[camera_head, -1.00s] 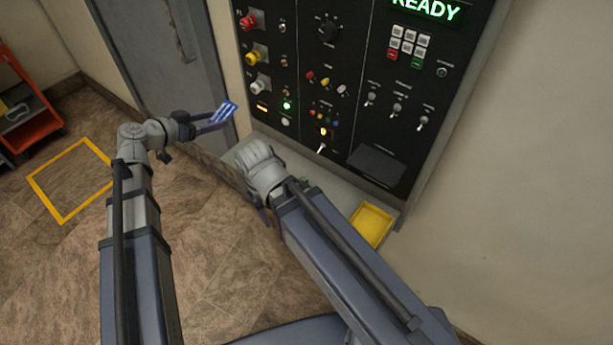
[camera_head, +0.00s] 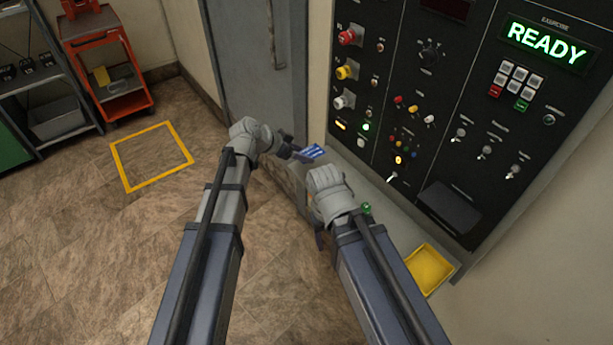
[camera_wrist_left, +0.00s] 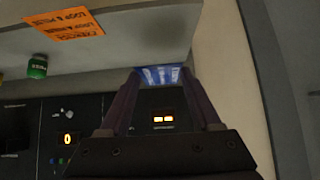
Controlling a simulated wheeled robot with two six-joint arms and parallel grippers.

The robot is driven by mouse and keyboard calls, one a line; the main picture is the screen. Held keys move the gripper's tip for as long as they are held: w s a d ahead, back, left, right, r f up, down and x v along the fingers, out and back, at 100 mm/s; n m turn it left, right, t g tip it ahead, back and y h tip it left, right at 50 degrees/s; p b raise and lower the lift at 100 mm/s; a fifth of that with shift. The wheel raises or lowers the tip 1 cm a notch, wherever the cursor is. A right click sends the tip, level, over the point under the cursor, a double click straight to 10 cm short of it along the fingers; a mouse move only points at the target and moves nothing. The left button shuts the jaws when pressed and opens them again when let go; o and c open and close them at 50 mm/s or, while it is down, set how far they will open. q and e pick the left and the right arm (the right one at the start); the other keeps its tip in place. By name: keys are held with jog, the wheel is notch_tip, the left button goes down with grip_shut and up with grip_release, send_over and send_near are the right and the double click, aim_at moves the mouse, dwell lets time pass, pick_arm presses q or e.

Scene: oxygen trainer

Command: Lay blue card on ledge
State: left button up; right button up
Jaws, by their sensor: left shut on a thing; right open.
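The blue card (camera_head: 314,152) with white stripes is in my left gripper (camera_head: 301,153), held near the left end of the ledge (camera_head: 391,214). In the left wrist view the card (camera_wrist_left: 163,76) sits between the two fingertips of my left gripper (camera_wrist_left: 158,82), overlapping the ledge (camera_wrist_left: 115,50) in the picture. Whether it touches the ledge cannot be told. The ledge is a pale shelf below the control panel. My right gripper (camera_head: 321,238) is open, lower in the head view, in front of the ledge; its wrist hides most of the fingers.
The black control panel (camera_head: 440,130) rises behind the ledge. A green cap (camera_head: 366,208) and a yellow tray (camera_head: 429,269) are on the ledge. An orange label (camera_wrist_left: 66,24) shows in the wrist view. A red cart (camera_head: 105,60) and yellow floor square (camera_head: 152,156) are at left.

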aim_at(307, 172)
pick_arm(q)
notch_tip(307, 172, down, 2)
jog(key=shift+f+b, duration=0.1)
jog(key=shift+b, duration=0.35)
pick_arm(e)
notch_tip(307, 172, down, 2)
jog(key=shift+f, duration=0.1)
pick_arm(q)
notch_tip(307, 172, down, 4)
jog(key=b, duration=0.3)
jog(key=shift+r+b, duration=0.25)
jog(key=shift+b, duration=0.05)
pick_arm(e)
notch_tip(307, 172, down, 4)
jog(key=shift+r, duration=0.25)
pick_arm(q)
jog(key=shift+f+b, duration=0.45)
jog(key=shift+s+f, duration=0.1)
jog(key=shift+f, duration=0.05)
pick_arm(e)
jog(key=shift+f, duration=0.6)
jog(key=shift+s, duration=0.1)
pick_arm(q)
jog(key=o, duration=1.4)
jog(key=shift+s, duration=0.1)
